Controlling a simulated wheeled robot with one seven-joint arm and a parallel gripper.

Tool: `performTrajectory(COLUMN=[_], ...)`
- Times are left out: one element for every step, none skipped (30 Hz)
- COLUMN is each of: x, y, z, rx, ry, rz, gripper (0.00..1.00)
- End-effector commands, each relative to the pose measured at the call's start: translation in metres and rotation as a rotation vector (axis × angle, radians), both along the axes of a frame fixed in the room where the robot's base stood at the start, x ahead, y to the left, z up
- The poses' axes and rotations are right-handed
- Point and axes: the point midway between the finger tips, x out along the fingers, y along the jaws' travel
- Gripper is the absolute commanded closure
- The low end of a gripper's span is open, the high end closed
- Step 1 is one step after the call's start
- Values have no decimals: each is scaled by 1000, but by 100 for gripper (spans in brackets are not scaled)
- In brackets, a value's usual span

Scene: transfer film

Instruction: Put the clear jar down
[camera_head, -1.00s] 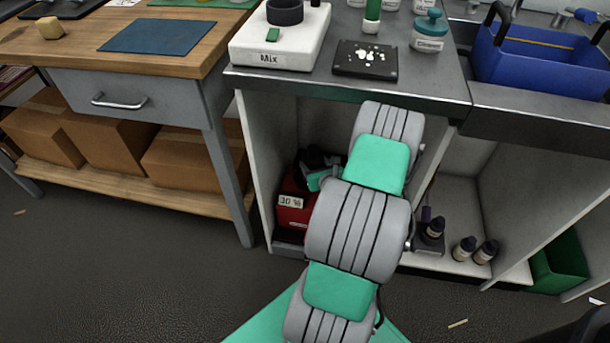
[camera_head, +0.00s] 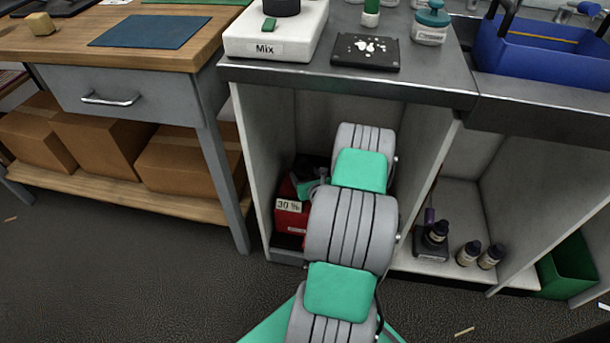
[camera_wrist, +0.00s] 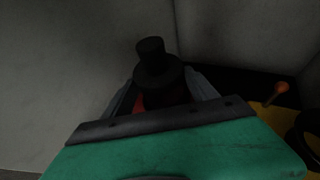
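In the wrist view, a dark, round-topped jar with a black knobbed cap (camera_wrist: 155,68) sits between the two grey fingers of my gripper (camera_wrist: 162,80). The fingers appear closed on its sides. Its body is mostly hidden and too dark to show whether it is clear; some red shows low between the fingers. In the head view, my gripper (camera_head: 312,182) is inside the left cabinet bay, partly hidden by my arm, close to the red container labelled 30 % (camera_head: 290,212). Whether the jar touches a surface cannot be seen.
Cabinet walls (camera_head: 281,160) stand close on both sides of my arm. In the wrist view, a yellow object (camera_wrist: 268,118) and an orange-red knob (camera_wrist: 280,91) lie to the right. Several dark bottles (camera_head: 468,253) stand in the right bay. The counter (camera_head: 420,82) overhangs the arm.

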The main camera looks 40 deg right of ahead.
Motion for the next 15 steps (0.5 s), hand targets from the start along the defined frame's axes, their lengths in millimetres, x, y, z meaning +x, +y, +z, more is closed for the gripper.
performTrajectory(x=[0, 0, 0, 0, 0, 0, 0, 0, 0, 0, 0, 0, 0, -1, -5], y=[0, 0, 0, 0, 0, 0, 0, 0, 0, 0, 0, 0, 0, 0, 1], z=[0, 0, 0, 0, 0, 0, 0, 0, 0, 0, 0, 1, 3, 5, 5], rx=[0, 0, 0, 0, 0, 0, 0, 0, 0, 0, 0, 0, 0, 0, 2], ry=[0, 0, 0, 0, 0, 0, 0, 0, 0, 0, 0, 0, 0, 0, 0], rz=[0, 0, 0, 0, 0, 0, 0, 0, 0, 0, 0, 0, 0, 0, -1], gripper=[28, 26, 23, 20, 18, 17, 17, 17, 17, 17, 17, 17, 17, 17, 17])
